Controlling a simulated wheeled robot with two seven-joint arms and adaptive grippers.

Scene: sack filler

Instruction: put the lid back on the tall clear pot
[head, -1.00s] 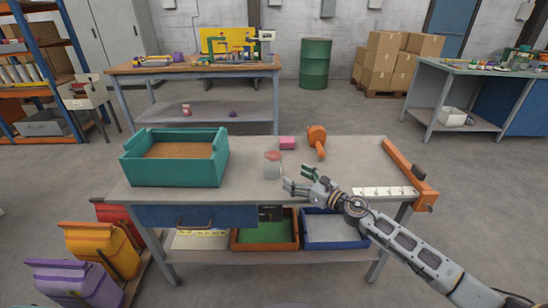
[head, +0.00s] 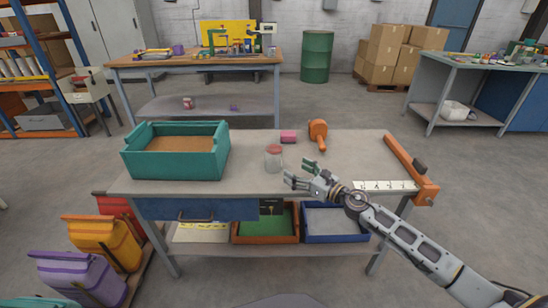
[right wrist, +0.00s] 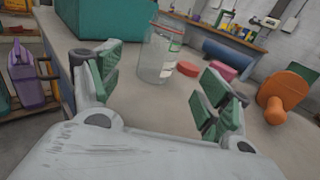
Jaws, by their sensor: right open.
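The tall clear pot (head: 274,160) stands upright on the workbench, left of my right gripper (head: 299,172). In the right wrist view the pot (right wrist: 155,58) shows beyond and between the open fingers. In the head view a reddish patch shows at the pot's top, and I cannot tell there how the lid sits. My right gripper (right wrist: 153,85) is open and empty, with its fingers apart from the pot and the lid. My left gripper is not in view.
A teal crate (head: 128,165) stands at the left of the bench. A pink block (head: 288,136) and an orange tool (head: 318,134) lie behind the pot. An orange rail (head: 410,169) and a white labelled strip (head: 385,186) are at the right. The bench between crate and pot is clear.

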